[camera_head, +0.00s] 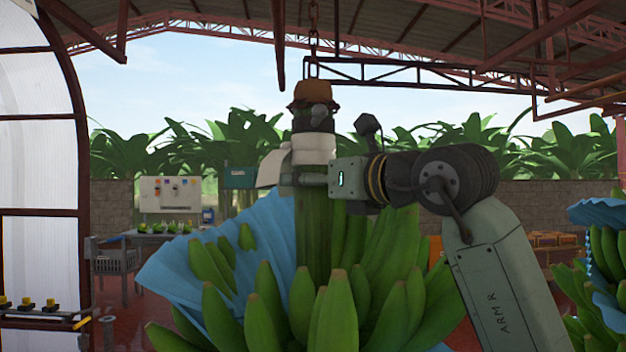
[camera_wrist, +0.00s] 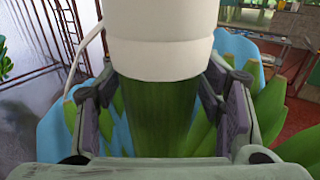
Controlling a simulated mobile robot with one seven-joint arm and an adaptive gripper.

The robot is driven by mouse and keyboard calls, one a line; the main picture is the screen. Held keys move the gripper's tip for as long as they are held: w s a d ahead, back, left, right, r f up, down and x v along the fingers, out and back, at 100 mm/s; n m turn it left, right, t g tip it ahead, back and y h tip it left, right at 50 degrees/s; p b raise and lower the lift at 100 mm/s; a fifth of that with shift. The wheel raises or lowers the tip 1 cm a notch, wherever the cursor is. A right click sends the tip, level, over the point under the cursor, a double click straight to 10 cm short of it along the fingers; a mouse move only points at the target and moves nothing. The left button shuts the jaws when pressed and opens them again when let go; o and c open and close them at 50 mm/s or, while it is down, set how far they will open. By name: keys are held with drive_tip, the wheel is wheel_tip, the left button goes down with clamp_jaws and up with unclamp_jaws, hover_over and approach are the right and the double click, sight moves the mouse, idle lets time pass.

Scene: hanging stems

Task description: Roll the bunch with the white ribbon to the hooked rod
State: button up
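The bunch with the white ribbon (camera_head: 312,149) hangs upright in front of me in the head view. Its green stem (camera_head: 313,235) runs down into large green bananas (camera_head: 270,300), with a blue sheet (camera_head: 190,268) around them. The white ribbon wraps the upper stem and fills the upper middle of the wrist view (camera_wrist: 162,40). My gripper (camera_head: 300,180) is at the ribbon's lower edge. Its fingers (camera_wrist: 160,110) stand on either side of the stem, close to it. The ribbon hides part of the stem there, so I cannot tell whether they press on it. I cannot make out the hooked rod.
A chain (camera_head: 313,25) leads up from the stem's top. Another bunch under a blue cover (camera_head: 600,212) hangs at the right edge. A translucent arched panel (camera_head: 38,150) is at left. Behind stand a table (camera_head: 160,236), a grey chair (camera_head: 112,260) and a whiteboard (camera_head: 168,194).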

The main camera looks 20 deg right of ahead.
clamp_jaws()
idle(0.6)
